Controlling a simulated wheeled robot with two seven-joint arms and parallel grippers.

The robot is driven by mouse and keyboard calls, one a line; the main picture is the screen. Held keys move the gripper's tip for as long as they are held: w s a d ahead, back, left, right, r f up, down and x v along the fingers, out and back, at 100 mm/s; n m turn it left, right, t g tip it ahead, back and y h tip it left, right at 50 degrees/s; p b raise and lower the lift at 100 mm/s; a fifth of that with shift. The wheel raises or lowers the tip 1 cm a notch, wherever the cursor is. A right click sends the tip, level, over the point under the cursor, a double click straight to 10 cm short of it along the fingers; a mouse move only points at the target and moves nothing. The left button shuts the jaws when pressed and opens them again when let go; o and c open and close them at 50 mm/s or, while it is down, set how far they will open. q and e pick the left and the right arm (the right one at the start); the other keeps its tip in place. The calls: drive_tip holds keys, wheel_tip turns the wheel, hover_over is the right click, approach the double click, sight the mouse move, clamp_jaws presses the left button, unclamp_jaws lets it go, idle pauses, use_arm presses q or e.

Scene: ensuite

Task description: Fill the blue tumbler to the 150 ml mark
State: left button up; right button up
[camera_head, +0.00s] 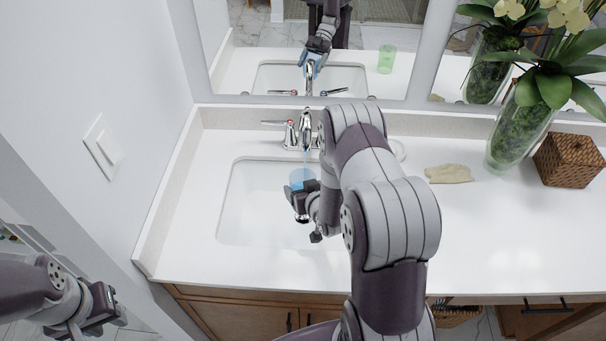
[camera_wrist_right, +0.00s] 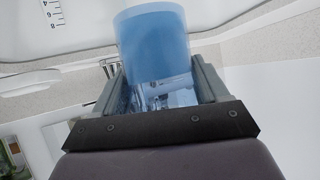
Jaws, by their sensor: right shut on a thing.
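The translucent blue tumbler (camera_head: 301,178) is over the white sink basin (camera_head: 240,205), just below the faucet (camera_head: 305,130). My right gripper (camera_head: 303,190) is shut on it; the wrist view shows the tumbler (camera_wrist_right: 154,45) between both fingers (camera_wrist_right: 165,90). A thin pale-blue streak runs from the spout toward the tumbler and looks like water. The water level and any 150 ml mark cannot be made out. My left gripper (camera_head: 112,306) is low at the left, away from the sink, and its jaw opening is unclear.
A beige cloth-like piece (camera_head: 449,174), a plant vase (camera_head: 518,135) and a wicker box (camera_head: 568,160) stand on the right counter. The mirror (camera_head: 350,85) reflects a green tumbler. A numbered scale (camera_wrist_right: 52,12) shows in the wrist view. The left wall is close.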

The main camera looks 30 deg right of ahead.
drive_tip(key=s+r+p, duration=0.1)
drive_tip(key=r+p, duration=0.1)
drive_tip(key=r, duration=0.1)
drive_tip(key=a+r+p, duration=0.1)
drive_tip(key=r+p, duration=0.1)
drive_tip(key=r, duration=0.1)
drive_tip(key=s+r+p, duration=0.1)
drive_tip(key=r+p, duration=0.2)
drive_tip(key=shift+s+a, duration=0.3)
drive_tip(key=shift+s, duration=0.05)
drive_tip(key=shift+f, duration=0.15)
